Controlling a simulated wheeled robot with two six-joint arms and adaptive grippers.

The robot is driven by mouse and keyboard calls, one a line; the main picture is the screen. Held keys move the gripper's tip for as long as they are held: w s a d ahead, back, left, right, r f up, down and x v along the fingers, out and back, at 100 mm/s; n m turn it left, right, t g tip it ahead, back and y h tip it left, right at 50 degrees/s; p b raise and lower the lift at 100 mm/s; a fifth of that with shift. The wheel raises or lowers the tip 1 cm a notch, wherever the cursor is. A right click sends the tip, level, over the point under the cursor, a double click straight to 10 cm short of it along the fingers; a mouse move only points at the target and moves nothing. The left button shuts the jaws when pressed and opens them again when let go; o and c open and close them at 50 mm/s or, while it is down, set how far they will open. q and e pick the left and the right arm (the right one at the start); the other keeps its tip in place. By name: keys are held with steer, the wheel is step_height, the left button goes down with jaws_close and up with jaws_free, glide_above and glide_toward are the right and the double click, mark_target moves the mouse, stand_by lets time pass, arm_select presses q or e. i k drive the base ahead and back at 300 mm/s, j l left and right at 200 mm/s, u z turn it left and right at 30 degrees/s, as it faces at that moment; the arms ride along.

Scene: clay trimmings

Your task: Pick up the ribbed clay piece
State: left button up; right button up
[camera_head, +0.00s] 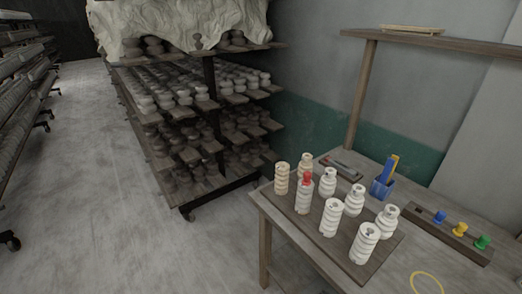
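Several pale clay pieces stand upright on a dark board on the wooden table. The others are more bulbous, such as one (328,184) at the back, one (354,201) and one (387,220) at the right. I cannot tell which single one is the ribbed piece. Neither of my grippers is in view.
The board (298,226) lies on the table (458,277). A rack (416,216) with blue, yellow and green knobs, a blue holder (381,188), a small tray (341,169) and a yellow ring (427,283) are also there. A loaded shelf cart (268,127) stands behind; open floor (95,210) lies left.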

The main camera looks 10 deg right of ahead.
mark_target(304, 194)
steer(key=z, duration=0.45)
steer(key=i+j+z, duration=0.15)
steer(key=j+z, duration=0.15)
steer(key=i+j+z, duration=0.15)
steer(key=j+z, duration=0.15)
steer(key=i+j+z, duration=0.1)
steer(key=j+z, duration=0.55)
steer(key=i+j, duration=0.05)
